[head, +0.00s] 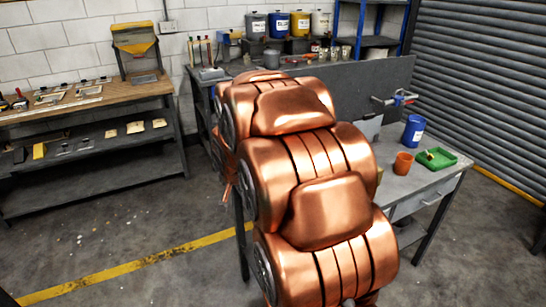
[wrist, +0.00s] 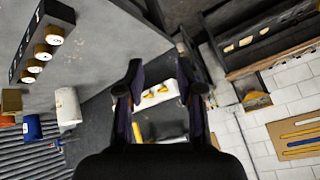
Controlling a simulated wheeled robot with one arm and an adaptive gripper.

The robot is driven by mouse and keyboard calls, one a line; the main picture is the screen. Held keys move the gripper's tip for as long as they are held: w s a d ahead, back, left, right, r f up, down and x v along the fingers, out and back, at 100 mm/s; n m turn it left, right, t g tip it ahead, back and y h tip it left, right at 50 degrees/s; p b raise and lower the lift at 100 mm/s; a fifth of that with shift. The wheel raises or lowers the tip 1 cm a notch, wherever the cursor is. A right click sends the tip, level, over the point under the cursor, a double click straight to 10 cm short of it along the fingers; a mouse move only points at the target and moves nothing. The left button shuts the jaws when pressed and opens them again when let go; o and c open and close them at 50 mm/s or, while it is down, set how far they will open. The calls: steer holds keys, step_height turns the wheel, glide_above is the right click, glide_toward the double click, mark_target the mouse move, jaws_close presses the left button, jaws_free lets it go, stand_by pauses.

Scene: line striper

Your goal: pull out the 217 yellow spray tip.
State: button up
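In the wrist view my gripper (wrist: 158,82) is open, with its two dark fingers apart and nothing gripped between them. A white block (wrist: 168,97) with small yellow pieces (wrist: 162,88) shows beyond the gap between the fingers. The yellow pieces could be spray tips, but no number 217 is readable on them. A dark block (wrist: 50,20) with several round, yellow-sided caps (wrist: 54,35) is at the upper left. The marks on its caps are too small to read surely. In the head view my copper-coloured arm hides the middle of the bench and my gripper.
The grey workbench (head: 398,187) carries an orange cup (head: 403,163), a blue can (head: 413,131), a green tray (head: 436,158) and a red-blue clamp (head: 397,98) on the right. Paint cans (head: 278,25) stand on the back shelf. A wooden bench (head: 90,97) stands left; floor between is open.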

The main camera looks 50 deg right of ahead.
steer(key=w+d+f+m+t+h+b, duration=0.1)
steer(key=w+d+f+m+t, duration=0.2)
steer(key=d, duration=0.6)
steer(key=w+d+f+m+t, duration=0.1)
steer(key=w+d+m+t, duration=0.25)
steer(key=d, duration=0.45)
steer(key=w+d+f+m+t+h+b, duration=0.15)
steer(key=d+m+t, duration=0.25)
steer(key=d, duration=0.5)
steer(key=p+x, duration=0.2)
steer(key=x, duration=0.8)
steer(key=shift+w+f, duration=0.25)
steer(key=shift+f, duration=0.15)
steer(key=shift+a+y, duration=0.15)
steer(key=shift+y, duration=0.1)
steer(key=shift+p, duration=0.4)
steer(key=shift+c, duration=0.2)
jaws_close()
